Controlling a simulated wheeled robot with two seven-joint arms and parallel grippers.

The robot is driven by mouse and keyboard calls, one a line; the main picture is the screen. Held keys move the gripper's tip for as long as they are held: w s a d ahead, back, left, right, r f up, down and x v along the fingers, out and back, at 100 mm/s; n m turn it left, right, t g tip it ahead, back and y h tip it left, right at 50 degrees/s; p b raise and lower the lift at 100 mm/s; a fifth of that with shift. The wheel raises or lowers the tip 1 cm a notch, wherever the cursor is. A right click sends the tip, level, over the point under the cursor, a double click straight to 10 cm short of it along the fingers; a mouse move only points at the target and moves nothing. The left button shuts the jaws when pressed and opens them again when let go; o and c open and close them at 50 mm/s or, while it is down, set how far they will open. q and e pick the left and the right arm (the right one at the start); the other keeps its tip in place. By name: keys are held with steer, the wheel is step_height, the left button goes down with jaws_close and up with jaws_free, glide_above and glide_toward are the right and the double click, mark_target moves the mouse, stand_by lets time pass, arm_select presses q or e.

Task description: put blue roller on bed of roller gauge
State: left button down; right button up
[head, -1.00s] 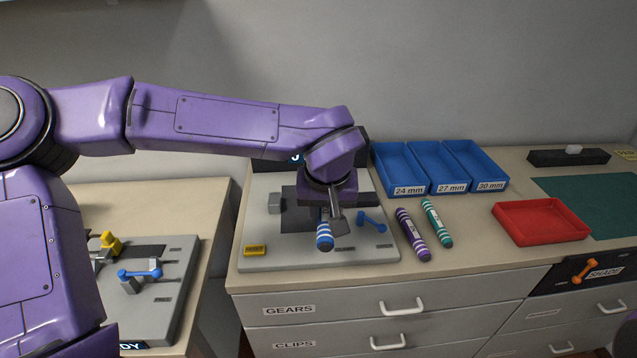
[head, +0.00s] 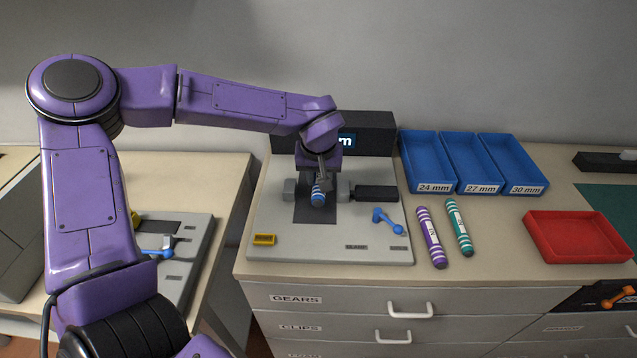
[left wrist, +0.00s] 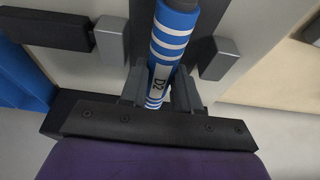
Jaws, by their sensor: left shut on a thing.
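The blue roller (head: 317,195) has white stripes and is held by my left gripper (head: 322,180). In the left wrist view the blue roller (left wrist: 174,45) shows a "D2" label, and both fingers of the left gripper (left wrist: 160,92) are shut on it. The roller gauge (head: 330,238) is a grey plate with a dark bed (head: 313,214) between two grey jaws. The roller is over the dark bed, between the jaws; I cannot tell whether it touches the bed. My right gripper is not in view.
A purple roller (head: 431,237) and a teal roller (head: 459,228) lie right of the gauge. Blue bins (head: 433,188) marked 24, 27 and 30 mm stand behind them. A red tray (head: 577,257) is farther right.

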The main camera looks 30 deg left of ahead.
mark_target(316, 181)
arm_select(q)
steer(key=f, duration=0.2)
steer(key=s+f, duration=0.1)
steer(key=shift+a, duration=0.3)
steer(key=shift+w+f, duration=0.2)
steer(key=shift+w, duration=0.1)
steer(key=c, duration=0.8)
jaws_free()
steer(key=shift+d, duration=0.1)
steer(key=shift+s+r, duration=0.1)
steer(key=shift+s, duration=0.1)
steer(key=shift+r, duration=0.1)
steer(key=v, duration=1.2)
